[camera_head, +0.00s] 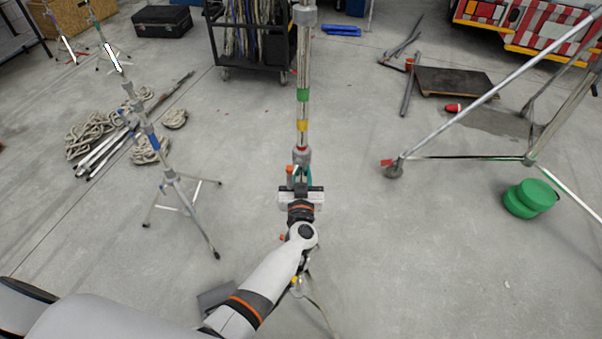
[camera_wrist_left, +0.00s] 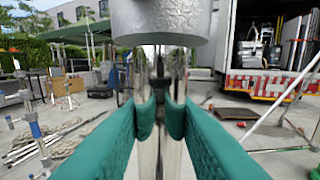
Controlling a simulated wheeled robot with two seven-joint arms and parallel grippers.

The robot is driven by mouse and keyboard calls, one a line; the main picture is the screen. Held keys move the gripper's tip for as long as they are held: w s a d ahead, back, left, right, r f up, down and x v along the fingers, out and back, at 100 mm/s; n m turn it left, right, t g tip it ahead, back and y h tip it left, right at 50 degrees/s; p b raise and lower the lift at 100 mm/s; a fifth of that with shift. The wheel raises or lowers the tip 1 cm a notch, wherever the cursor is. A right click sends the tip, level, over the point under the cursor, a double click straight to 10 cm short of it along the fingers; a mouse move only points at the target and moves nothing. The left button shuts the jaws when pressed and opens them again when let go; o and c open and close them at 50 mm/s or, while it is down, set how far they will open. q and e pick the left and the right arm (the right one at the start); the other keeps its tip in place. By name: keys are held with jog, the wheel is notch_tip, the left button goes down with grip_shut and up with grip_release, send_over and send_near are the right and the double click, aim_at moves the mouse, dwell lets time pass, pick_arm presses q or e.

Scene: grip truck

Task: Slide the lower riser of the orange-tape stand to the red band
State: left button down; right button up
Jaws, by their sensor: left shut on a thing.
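The stand's chrome riser (camera_head: 303,70) rises upright in the middle of the head view. It carries a green band (camera_head: 303,95), a yellow band (camera_head: 302,125) and a thin red band (camera_head: 301,149) just above a grey collar (camera_head: 301,157). My left gripper (camera_head: 301,176) is below that collar, its teal pads closed around the pole. In the left wrist view the pads (camera_wrist_left: 160,115) press on the chrome tube (camera_wrist_left: 159,152) from both sides, under a wide grey collar (camera_wrist_left: 160,22). My arm hides most of the stand's base. My right gripper is out of view.
Another stand (camera_head: 160,150) with spread legs is to the left, near coiled rope (camera_head: 95,135). A black cart (camera_head: 250,40) stands behind. A wheeled frame (camera_head: 450,110) and a green round object (camera_head: 530,198) are to the right. Floor on both sides of my gripper is clear.

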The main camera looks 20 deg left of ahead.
aim_at(303, 162)
pick_arm(q)
jog(key=shift+w+d+r+p, duration=0.1)
jog(key=shift+d+r+p, duration=0.05)
jog(key=shift+r+p, duration=0.8)
jog(key=shift+w+d+r+p, duration=0.15)
jog(key=shift+r+p, duration=0.35)
jog(key=shift+r, duration=0.75)
jog(key=shift+s+r, duration=0.15)
jog(key=shift+r, duration=1.2)
jog(key=c, duration=0.9)
grip_release()
jog(key=shift+f, duration=0.1)
jog(key=shift+a+f, duration=0.1)
jog(key=shift+s+f, duration=0.1)
